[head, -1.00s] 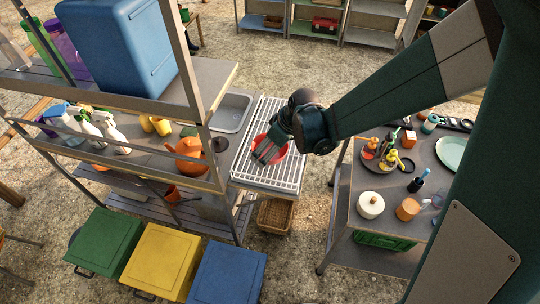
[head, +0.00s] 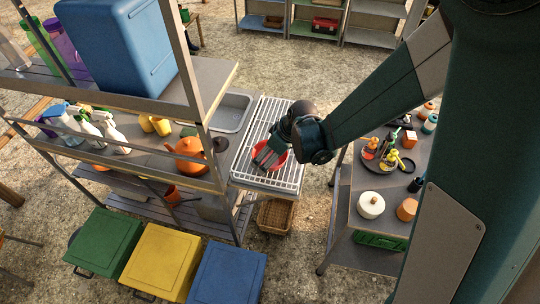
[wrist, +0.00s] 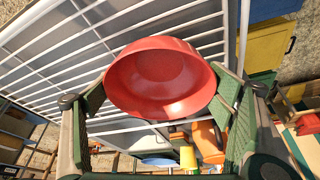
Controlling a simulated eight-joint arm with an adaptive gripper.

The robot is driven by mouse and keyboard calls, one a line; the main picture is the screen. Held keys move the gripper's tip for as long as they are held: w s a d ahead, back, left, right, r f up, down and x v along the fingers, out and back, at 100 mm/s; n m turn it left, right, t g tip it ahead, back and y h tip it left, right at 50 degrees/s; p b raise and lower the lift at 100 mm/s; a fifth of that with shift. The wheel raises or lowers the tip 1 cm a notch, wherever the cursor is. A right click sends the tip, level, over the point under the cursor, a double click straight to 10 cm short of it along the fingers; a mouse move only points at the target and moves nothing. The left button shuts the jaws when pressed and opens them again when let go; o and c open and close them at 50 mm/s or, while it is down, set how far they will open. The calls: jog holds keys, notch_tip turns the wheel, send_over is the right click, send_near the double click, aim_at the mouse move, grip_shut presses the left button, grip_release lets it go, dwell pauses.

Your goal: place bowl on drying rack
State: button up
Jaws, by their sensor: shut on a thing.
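The red bowl (head: 279,157) is at the white wire drying rack (head: 288,177), partly hidden by my gripper (head: 264,158) in the head view. In the wrist view the bowl (wrist: 161,78) sits between the two green fingers of my gripper (wrist: 158,92), which are shut on it from both sides. The inside of the bowl faces the wrist camera. The white bars of the rack (wrist: 60,52) show right behind the bowl. Whether the bowl touches the bars cannot be told.
A sink (head: 232,112) lies left of the rack, with an orange teapot (head: 188,152) on the shelf nearby. A wicker basket (head: 275,216) stands below the rack. A side table at right holds a white lidded pot (head: 371,205) and several small items. Much of the rack is bare.

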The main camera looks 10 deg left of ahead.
jog(key=shift+f, duration=0.2)
jog(key=o, duration=0.7)
jog(key=shift+c, duration=0.2)
jog(key=shift+r, duration=0.35)
jog(key=p+v, duration=0.1)
jog(key=v, duration=1)
jog(key=shift+s+d+r, duration=0.15)
jog(key=shift+d+r, duration=0.1)
jog(key=shift+r, duration=0.05)
dwell(0.4)
